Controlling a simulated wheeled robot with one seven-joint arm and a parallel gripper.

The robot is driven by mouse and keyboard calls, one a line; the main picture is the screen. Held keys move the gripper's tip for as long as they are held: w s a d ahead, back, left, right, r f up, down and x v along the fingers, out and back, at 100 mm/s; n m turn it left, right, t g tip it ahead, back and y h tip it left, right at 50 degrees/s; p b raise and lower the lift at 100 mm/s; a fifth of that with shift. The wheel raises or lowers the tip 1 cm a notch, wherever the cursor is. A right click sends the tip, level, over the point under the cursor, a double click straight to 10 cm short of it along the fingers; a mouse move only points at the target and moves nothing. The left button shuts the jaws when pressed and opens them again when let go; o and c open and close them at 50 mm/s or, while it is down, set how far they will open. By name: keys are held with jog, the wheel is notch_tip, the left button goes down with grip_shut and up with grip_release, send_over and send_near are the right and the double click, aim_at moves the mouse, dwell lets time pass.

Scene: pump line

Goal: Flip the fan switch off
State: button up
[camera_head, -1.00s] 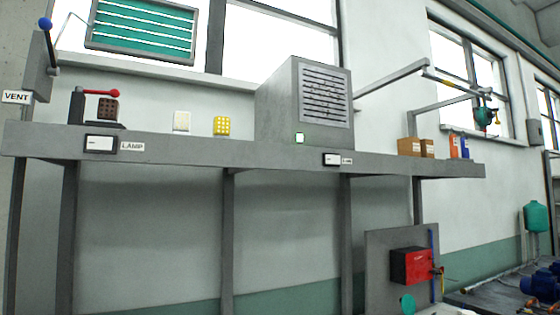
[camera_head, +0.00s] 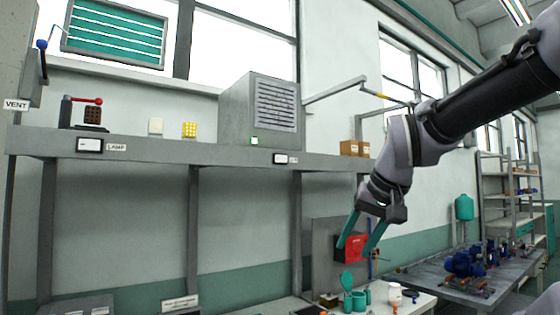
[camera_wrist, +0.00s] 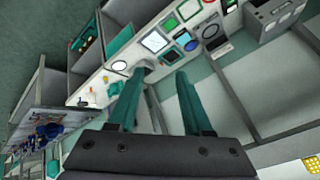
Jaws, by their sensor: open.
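A white rocker switch (camera_head: 280,158) is set in the front edge of the grey shelf, below the fan box; its small label (camera_head: 293,159) is too small to read. The grey fan box (camera_head: 272,108) has a slatted grille and a small pale-green light (camera_head: 254,141) at its lower front. A similar switch (camera_head: 89,145) labelled LAMP is farther left. How either rocker is tilted cannot be told. My gripper (camera_head: 355,250) is open and empty, pointing down, right of and lower than the fan-side switch. Its teal fingers also show in the wrist view (camera_wrist: 158,75).
The shelf (camera_head: 220,158) also holds a red-handled lever (camera_head: 88,101), a yellow block (camera_head: 189,130) and cardboard boxes (camera_head: 350,148). A red box (camera_head: 351,248) on a panel is behind my fingers. A white-topped bench (camera_head: 415,300) stands below. Wall space under the shelf is open.

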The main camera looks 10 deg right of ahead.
jog(key=shift+a, duration=0.35)
